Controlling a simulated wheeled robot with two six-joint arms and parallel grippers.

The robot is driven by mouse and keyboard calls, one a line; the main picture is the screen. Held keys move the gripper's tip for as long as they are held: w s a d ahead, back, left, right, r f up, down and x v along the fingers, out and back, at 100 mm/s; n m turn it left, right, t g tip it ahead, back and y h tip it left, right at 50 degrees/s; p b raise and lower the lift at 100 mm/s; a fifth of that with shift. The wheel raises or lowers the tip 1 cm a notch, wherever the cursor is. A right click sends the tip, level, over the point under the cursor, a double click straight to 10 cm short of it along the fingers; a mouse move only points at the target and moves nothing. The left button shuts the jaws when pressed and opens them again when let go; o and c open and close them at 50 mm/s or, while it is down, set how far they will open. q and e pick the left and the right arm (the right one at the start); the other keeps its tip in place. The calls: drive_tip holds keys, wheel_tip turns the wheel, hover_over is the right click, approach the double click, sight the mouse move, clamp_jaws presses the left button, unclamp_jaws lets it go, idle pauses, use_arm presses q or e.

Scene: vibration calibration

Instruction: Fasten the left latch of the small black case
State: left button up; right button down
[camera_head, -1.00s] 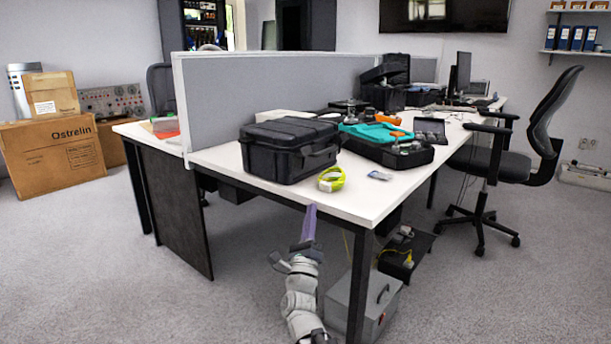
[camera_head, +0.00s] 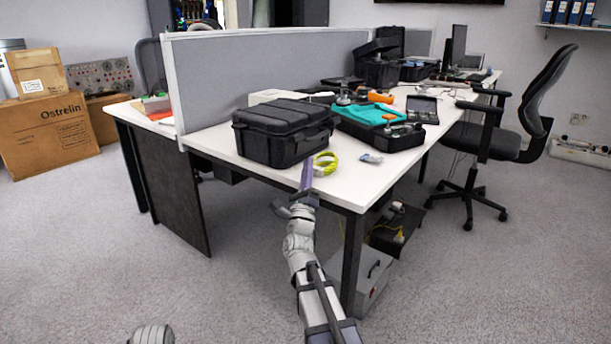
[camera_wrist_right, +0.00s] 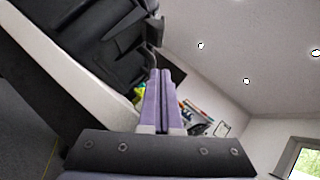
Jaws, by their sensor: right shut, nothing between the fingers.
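The small black case (camera_head: 270,140) stands on the near end of the white table, lid down. Its handle side faces right and toward me. Its latches are too small to tell apart in the head view. My right gripper (camera_head: 307,174) has purple fingers pointing up, at the near table edge just in front of the case's right part. In the right wrist view the fingers (camera_wrist_right: 159,100) are together and empty, and the dark case (camera_wrist_right: 95,40) fills the upper left, apart from the fingertips or close to them. My left gripper is out of view.
A yellow-green tape ring (camera_head: 325,163) lies right of the case, close to my right fingers. An open black case with a teal insert (camera_head: 372,114) stands behind it. The white table's front edge (camera_head: 350,203) is near my right arm. A grey divider (camera_head: 265,70) stands behind the case.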

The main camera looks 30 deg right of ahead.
sight(296, 139)
drive_tip(key=r+p, duration=0.1)
drive_tip(key=w+r, duration=0.1)
drive_tip(key=w+r+p, duration=0.1)
drive_tip(key=shift+w+a+r+p, duration=0.2)
drive_tip(key=shift+a+r+p, duration=0.1)
drive_tip(key=shift+p, duration=0.05)
drive_tip(key=shift+s+r+n+t+y+p, duration=0.1)
drive_tip(key=shift+r+n+t+y+p, duration=0.15)
drive_tip(key=shift+n+y+p, duration=0.3)
